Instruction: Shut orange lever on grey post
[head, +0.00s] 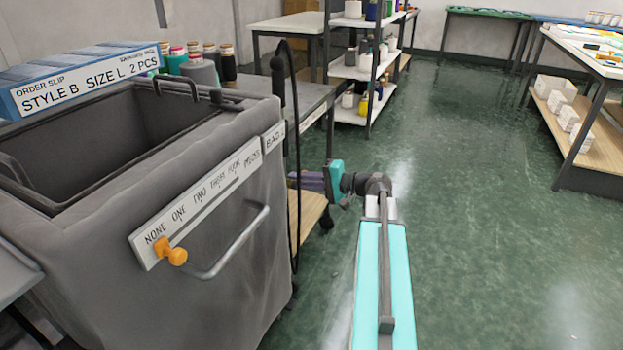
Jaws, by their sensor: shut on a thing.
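My gripper (312,181) is at the end of my teal arm, right of the grey bin and low beside the grey bench. It is shut on a dark purple thing (305,178), seen small and partly hidden by the bin side. No orange lever on a grey post can be made out. My gripper is well apart from that knob.
The grey bin (225,235) with a metal handle (230,245) fills the left. A thin black cable (293,150) hangs beside it. Shelves (350,62) with spools stand behind. A white table (600,60) is at right. The green floor between is clear.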

